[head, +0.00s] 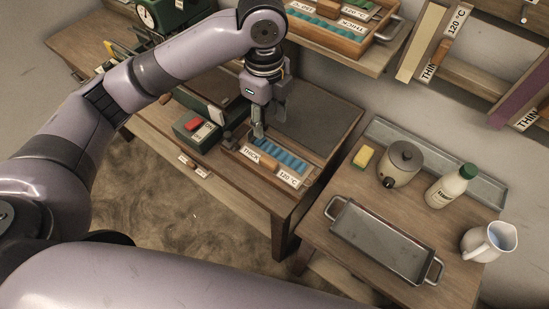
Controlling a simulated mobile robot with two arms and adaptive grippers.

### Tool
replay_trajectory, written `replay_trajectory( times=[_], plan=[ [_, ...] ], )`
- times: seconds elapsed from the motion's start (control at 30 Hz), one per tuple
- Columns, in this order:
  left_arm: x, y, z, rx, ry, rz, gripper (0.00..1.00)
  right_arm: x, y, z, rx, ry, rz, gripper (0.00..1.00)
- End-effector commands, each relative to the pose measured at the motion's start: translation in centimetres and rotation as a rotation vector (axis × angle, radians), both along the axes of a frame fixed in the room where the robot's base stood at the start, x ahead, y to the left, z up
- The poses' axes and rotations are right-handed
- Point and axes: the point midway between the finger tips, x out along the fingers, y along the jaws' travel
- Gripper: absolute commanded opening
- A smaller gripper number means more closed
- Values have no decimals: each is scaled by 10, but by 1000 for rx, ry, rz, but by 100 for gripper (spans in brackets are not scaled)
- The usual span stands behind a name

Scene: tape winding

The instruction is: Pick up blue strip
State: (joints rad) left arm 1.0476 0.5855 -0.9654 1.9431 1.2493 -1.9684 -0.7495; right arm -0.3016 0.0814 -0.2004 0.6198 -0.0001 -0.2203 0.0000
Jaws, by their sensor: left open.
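Blue strips (285,158) lie in a row in a wooden tray (266,166) on the middle table. The tray's front has labels "THICK" and "120 °C". My left gripper (268,122) points down just above the back left end of this tray. It is open and I see nothing between its fingers. I cannot tell if a fingertip touches a strip. More blue strips (325,27) lie in another labelled wooden tray on the shelf at the top. My right gripper is not in view.
A green device with a red button (195,125) stands left of the tray. A dark mat (318,125) lies behind it. On the right table are a metal tray (350,205), a pot (400,165), a yellow sponge (363,158), a bottle (448,188) and a white jug (483,242).

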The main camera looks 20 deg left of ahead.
Motion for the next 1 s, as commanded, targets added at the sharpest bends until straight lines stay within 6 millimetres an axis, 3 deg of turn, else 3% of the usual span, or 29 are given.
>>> replay_trajectory(
  times=[0.17,0.6,1.0],
  plan=[
    [0,5,-7,17,11,-13,42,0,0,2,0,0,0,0],
    [0,5,-97,15,8,-12,42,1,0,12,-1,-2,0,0],
    [-1,7,-135,15,8,-12,42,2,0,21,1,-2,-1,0]
  ],
)
